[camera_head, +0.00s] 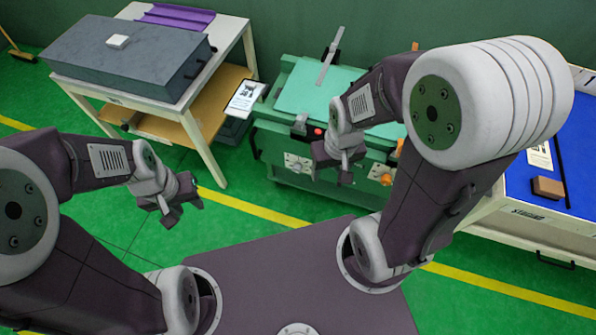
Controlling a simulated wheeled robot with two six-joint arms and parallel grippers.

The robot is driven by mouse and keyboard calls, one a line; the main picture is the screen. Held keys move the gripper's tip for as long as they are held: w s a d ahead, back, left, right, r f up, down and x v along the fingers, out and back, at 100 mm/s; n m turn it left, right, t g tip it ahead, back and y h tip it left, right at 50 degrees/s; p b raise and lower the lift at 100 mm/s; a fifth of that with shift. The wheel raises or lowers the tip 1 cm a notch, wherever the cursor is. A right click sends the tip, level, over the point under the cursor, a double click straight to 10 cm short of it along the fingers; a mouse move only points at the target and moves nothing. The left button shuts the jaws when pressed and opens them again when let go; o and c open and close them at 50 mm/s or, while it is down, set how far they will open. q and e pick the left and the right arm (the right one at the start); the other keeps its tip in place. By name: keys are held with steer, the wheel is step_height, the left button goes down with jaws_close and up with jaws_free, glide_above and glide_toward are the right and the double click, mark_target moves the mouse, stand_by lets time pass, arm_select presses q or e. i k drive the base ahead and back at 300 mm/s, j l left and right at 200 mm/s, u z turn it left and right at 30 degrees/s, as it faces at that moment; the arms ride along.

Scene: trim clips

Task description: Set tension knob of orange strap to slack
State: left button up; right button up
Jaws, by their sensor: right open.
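A green bench unit (270,146) stands ahead with a lighter green top (300,92). Another orange part (415,46) shows at the back edge. I cannot tell which belongs to the orange strap or its tension knob. My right gripper (338,170) is open and empty in front of the panel. My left gripper (184,208) looks open and empty over the floor, left of the unit.
A white table (228,38) at the left holds a grey case (125,60) and a purple tray (178,16). A blue-topped bench (580,170) at the right carries a brown block (547,187). Green floor in front is clear.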

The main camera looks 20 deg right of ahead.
mark_target(386, 179)
steer(key=z, duration=1.8)
